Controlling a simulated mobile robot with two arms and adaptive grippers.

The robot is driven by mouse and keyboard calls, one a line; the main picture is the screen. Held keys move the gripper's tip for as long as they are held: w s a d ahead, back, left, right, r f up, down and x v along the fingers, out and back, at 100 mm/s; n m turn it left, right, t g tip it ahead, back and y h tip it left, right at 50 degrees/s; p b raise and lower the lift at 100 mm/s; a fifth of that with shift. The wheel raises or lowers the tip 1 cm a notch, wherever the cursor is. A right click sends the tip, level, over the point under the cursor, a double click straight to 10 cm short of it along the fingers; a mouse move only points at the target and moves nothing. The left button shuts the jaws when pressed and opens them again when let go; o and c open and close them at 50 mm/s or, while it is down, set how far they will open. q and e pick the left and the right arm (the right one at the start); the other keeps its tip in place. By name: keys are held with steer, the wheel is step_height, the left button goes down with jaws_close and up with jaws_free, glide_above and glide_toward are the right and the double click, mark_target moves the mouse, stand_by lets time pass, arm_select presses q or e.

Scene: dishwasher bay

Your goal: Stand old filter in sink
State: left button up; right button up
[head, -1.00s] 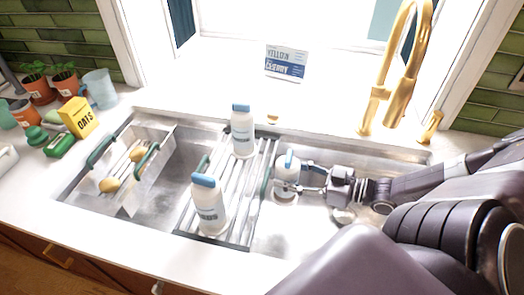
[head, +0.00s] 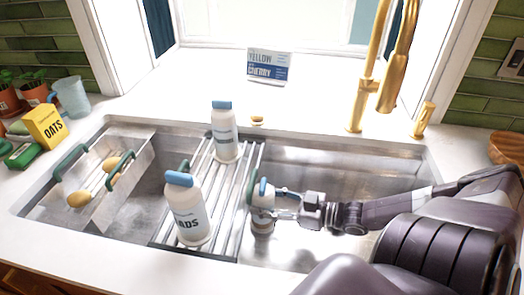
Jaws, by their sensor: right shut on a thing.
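My right gripper (head: 287,207) reaches in from the right and is shut on a white cylinder with a blue part (head: 261,203), likely the filter. The gripper covers part of it. It is in or just over the right part of the sink (head: 345,173), beside the rack's right edge. I cannot tell whether its base touches the sink floor. Two white bottles with blue caps stand on the rack: one at the back (head: 225,140) and one at the front (head: 187,215). My left gripper is not in view.
The slatted rack (head: 236,208) spans the sink's middle. A metal basket with green handles (head: 92,208) holds yellow items at left. The gold faucet (head: 367,85) rises behind the sink. The right sink's back area is clear.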

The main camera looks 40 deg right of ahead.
steer(key=shift+w+a+f, duration=0.2)
steer(key=shift+w+f, duration=0.05)
steer(key=shift+w, duration=0.15)
steer(key=shift+f, duration=0.3)
steer(key=shift+s, duration=0.1)
steer(key=shift+b, duration=0.3)
steer(key=shift+f, duration=0.2)
steer(key=o, duration=1.5)
steer(key=shift+o, duration=0.2)
